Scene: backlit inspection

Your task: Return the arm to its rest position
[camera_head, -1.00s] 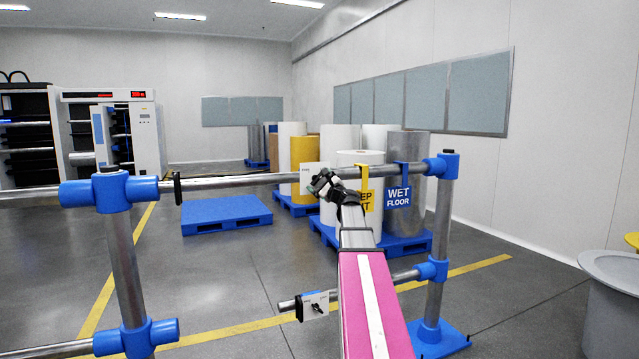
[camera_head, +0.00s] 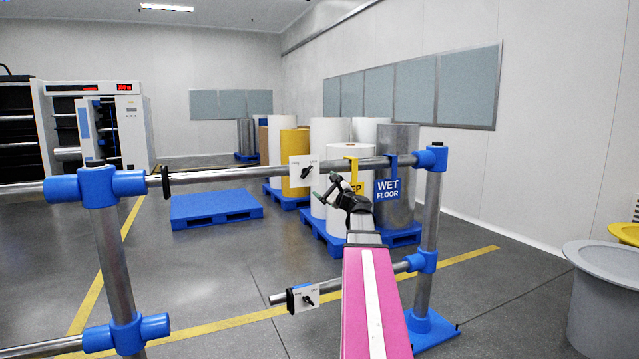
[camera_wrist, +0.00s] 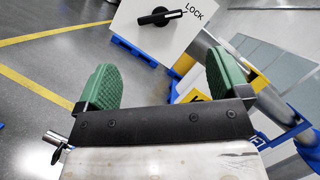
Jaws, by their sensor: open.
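My gripper (camera_head: 331,187) is at the end of my pink and white arm, in front of the upper rail in the head view. In the wrist view my gripper (camera_wrist: 165,85) has its two green pads wide apart with nothing between them. A white box with a black knob (camera_head: 303,175) sits on the upper rail, just up and left of my gripper. In the wrist view this box (camera_wrist: 135,30) shows beyond the pads, with the word LOCK by its knob. The gripper appears apart from the box.
The pipe frame's upper rail (camera_head: 230,173) crosses ahead. A blue WET FLOOR sign (camera_head: 388,190) and a yellow sign (camera_head: 352,172) hang from it. A second knob box (camera_head: 303,298) is on the lower rail. Behind are a blue pallet (camera_head: 215,207) and large rolls. A grey tub (camera_head: 605,300) stands right.

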